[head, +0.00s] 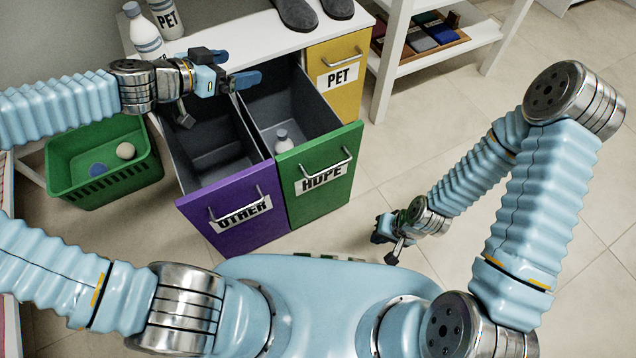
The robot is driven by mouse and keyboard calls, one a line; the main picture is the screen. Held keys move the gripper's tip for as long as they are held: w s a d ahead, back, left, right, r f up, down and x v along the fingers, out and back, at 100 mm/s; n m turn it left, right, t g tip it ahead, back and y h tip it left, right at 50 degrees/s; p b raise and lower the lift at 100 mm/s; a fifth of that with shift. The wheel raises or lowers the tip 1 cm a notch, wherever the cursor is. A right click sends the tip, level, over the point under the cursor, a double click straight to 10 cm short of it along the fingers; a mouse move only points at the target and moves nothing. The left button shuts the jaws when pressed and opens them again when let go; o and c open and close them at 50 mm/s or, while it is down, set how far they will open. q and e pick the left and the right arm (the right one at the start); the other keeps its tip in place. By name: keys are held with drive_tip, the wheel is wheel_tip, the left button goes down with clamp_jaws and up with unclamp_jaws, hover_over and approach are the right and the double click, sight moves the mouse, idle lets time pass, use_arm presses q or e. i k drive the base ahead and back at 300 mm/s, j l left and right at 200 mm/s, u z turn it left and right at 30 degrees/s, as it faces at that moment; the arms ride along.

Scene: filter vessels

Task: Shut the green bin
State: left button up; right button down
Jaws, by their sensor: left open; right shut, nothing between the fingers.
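The green bin (322,182) is a pull-out drawer with a green front, a metal bar handle and a label reading HDPE or similar. It stands pulled out of the white cabinet, with a white bottle (284,141) inside. My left gripper (250,68) is open above the back of the pulled-out bins, its blue fingers apart, with no object between them. My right gripper (384,230) is low over the floor, to the right of the green front and apart from it. It is shut and empty, partly hidden by its own wrist.
The purple bin (232,207), labelled OTHER, is also pulled out, directly left of the green one. The yellow PET bin (337,75) is closed. Bottles and grey slippers (297,14) stand on the cabinet top. A green basket (75,168) holds balls at left. Floor is clear at right.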

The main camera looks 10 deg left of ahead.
sight(316, 176)
drive_tip(key=k+j, duration=0.8)
